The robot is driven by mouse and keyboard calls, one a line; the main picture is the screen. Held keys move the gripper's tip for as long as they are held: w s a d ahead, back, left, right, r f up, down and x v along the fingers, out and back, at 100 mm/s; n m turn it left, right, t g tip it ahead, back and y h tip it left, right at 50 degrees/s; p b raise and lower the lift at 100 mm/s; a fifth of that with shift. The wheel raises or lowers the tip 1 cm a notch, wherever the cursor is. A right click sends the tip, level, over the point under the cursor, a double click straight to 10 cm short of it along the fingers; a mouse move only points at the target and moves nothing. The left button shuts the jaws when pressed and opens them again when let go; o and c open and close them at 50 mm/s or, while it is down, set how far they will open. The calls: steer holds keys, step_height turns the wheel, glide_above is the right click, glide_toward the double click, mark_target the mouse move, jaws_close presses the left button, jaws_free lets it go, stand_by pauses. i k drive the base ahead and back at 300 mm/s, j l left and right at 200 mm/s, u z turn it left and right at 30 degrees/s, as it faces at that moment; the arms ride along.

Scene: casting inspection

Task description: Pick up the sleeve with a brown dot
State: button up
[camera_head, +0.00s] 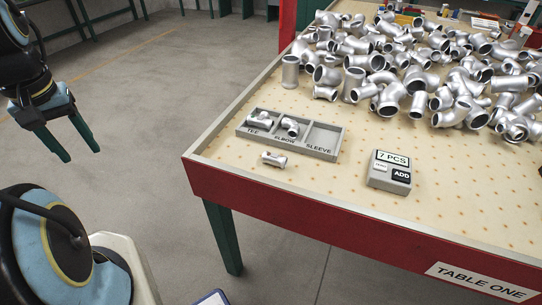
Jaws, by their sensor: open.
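My gripper (81,155) hangs open and empty over the floor at the left, well apart from the table. A heap of silver pipe fittings (400,65) covers the back of the table. Straight, sleeve-like pieces stand upright at its near edge, one at the left (290,73) and another nearer the middle (353,86). I cannot make out a brown dot on any piece. A small silver fitting (275,159) lies alone in front of a grey tray (291,145). The tray has compartments marked TEE, ELBOW and SLEEVE. A small fitting lies in TEE and another in ELBOW; SLEEVE is empty.
The pale dotted tabletop (460,185) with a red edge is clear at the front right. A grey box (390,172) reading "7 PCS" and "ADD" stands right of the tray. A "TABLE ONE" label (482,281) is on the front edge. Open floor lies between my gripper and the table.

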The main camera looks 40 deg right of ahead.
mark_target(276, 160)
steer(key=k+j+z, duration=0.1)
steer(key=z, duration=0.85)
